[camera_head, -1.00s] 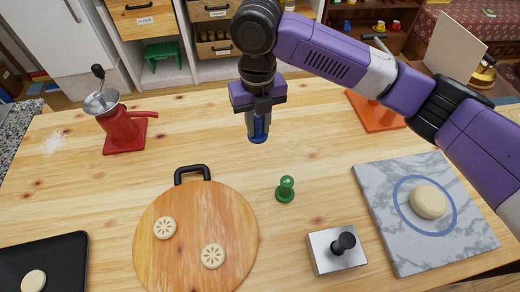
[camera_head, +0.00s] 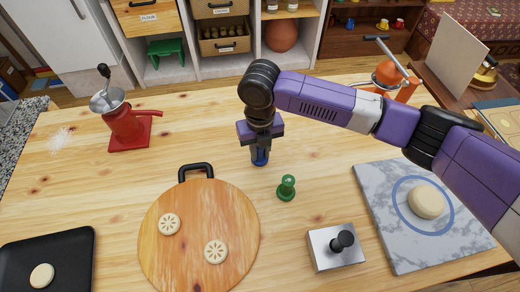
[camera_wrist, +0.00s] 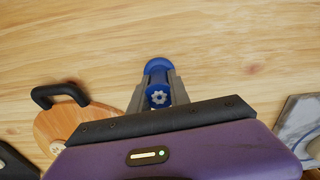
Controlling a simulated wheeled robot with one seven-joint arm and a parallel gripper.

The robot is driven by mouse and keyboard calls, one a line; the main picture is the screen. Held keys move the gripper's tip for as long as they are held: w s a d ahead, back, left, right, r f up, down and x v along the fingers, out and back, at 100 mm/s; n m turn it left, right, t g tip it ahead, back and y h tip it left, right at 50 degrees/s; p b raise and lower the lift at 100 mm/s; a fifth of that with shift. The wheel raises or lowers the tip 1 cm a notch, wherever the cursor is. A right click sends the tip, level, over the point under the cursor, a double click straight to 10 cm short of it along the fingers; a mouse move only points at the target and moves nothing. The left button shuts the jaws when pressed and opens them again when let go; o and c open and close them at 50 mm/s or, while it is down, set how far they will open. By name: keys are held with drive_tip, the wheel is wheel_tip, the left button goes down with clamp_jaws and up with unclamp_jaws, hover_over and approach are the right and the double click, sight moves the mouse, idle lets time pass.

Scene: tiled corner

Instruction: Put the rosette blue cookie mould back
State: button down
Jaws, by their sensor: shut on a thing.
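The rosette blue cookie mould (camera_head: 260,157) is held upright in my gripper (camera_head: 261,146), at or just above the table behind the green mould. I cannot tell whether its base touches the wood. In the wrist view the blue mould (camera_wrist: 158,71) sits between my two grey fingers (camera_wrist: 158,92), with a pale rosette mark on its top. My gripper is shut on it. A green mould (camera_head: 286,188) stands on the table just in front and to the right.
A round board (camera_head: 190,255) with two stamped cookies lies front left. A metal box with a black knob (camera_head: 335,248) and a marble slab with dough (camera_head: 385,180) are at the right. A red grinder (camera_head: 126,128) stands back left. The table's middle back is clear.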

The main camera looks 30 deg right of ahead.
drive_tip(key=shift+f, duration=0.15)
drive_tip(key=c, duration=1.2)
unclamp_jaws()
drive_tip(key=shift+c, duration=0.2)
wheel_tip(320, 180, up, 12)
drive_tip(key=shift+r+b, duration=0.2)
drive_tip(key=shift+b, duration=0.95)
